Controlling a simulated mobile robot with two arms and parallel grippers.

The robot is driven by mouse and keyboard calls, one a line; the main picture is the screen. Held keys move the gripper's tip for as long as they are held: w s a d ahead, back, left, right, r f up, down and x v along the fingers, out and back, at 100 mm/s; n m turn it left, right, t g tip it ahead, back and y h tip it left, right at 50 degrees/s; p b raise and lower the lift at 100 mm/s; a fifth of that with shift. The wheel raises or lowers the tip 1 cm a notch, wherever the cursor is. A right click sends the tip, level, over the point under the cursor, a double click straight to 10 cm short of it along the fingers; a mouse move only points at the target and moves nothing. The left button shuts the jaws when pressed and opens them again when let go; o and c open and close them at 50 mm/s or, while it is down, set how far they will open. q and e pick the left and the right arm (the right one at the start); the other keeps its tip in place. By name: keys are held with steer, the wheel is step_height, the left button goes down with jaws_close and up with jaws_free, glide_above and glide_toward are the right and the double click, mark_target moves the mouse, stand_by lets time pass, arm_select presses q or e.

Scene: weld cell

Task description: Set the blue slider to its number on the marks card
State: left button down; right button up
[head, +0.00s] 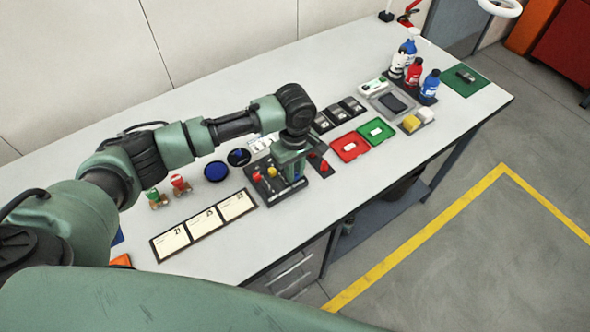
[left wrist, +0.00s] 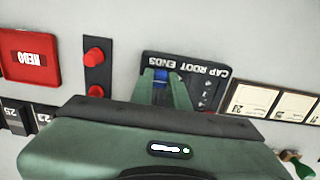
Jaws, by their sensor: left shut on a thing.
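A dark slider panel (head: 273,199) stands near the table's front edge; yellow and red knobs show on it. In the left wrist view the panel (left wrist: 213,86) bears the upside-down words CAP, ROOT and ENDS. My left gripper (head: 291,176) points down onto its right part. In the left wrist view its fingers (left wrist: 162,80) are shut on the blue slider (left wrist: 160,77), below the word ENDS. The slider's scale and exact setting are hidden by the fingers. Three framed cards (head: 204,225) with numbers lie left of the panel; I cannot tell which is the marks card. My right gripper is not in view.
A red tray (head: 349,147) and a green tray (head: 376,131) lie to the right. A dark strip with red buttons (left wrist: 94,56) is close beside the panel. Round blue discs (head: 216,171) lie behind it. Bottles (head: 430,84) stand at the far right.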

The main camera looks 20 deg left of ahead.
arm_select(q)
steer(key=shift+w+a+r+p, duration=0.15)
steer(key=shift+a+p, duration=0.1)
steer(key=shift+p, duration=0.05)
steer(key=shift+w+a+p, duration=0.5)
steer(key=shift+w+a, duration=0.05)
steer(key=shift+a, duration=0.2)
steer(key=shift+w+a, duration=0.1)
steer(key=c, duration=1.4)
jaws_free()
steer(key=shift+o, duration=0.2)
step_height(320, 180, up, 8)
steer(key=b, duration=0.1)
steer(key=shift+f+b, duration=0.25)
steer(key=shift+b, duration=0.05)
steer(key=shift+f, duration=0.1)
